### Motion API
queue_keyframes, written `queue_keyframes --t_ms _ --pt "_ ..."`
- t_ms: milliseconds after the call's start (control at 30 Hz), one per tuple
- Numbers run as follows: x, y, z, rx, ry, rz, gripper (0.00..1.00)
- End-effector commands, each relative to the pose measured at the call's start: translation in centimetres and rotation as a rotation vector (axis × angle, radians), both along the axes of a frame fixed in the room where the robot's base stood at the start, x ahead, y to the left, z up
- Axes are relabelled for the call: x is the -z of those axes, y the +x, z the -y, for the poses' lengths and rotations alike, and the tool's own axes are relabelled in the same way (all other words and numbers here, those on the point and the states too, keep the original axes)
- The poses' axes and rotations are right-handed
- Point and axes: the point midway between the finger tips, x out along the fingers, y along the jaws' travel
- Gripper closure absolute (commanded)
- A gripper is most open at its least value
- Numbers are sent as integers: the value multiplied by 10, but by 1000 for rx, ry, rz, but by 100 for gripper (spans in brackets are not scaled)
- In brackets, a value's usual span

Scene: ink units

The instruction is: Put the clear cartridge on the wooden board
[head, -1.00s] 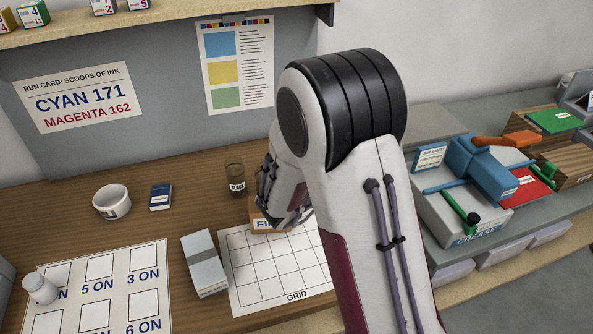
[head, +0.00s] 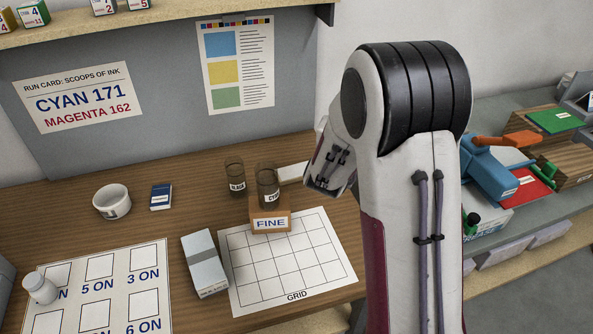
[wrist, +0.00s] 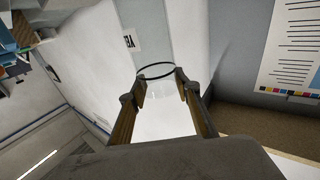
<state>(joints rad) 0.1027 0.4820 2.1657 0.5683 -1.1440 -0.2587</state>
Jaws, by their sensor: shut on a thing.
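My gripper is shut on the clear cartridge (wrist: 158,88) in the wrist view, with its two fingers (wrist: 159,82) on either side. The cartridge shows a dark round rim and a see-through body. In the head view my wrist (head: 330,165) is above the bench, right of the FINE block; the fingers and the held cartridge are hidden there. I cannot make out for certain which surface is the wooden board; wooden bench top (head: 205,215) shows under the things.
A dark cup (head: 268,185) stands on the FINE block (head: 270,219), and another (head: 236,178) stands beside it. A pale block (head: 293,172) is partly hidden by my wrist. The GRID sheet (head: 288,262) is bare. A grey-white box (head: 204,264) and white bowl (head: 112,201) stand left.

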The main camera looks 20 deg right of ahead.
Motion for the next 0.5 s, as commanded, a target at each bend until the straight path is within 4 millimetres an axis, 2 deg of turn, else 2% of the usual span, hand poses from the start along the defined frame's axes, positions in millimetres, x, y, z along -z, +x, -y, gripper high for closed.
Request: queue_keyframes --t_ms 267,500 --pt "-1 24 -19 -155 0 1 100" --pt "2 40 -44 -294 0 1 100"
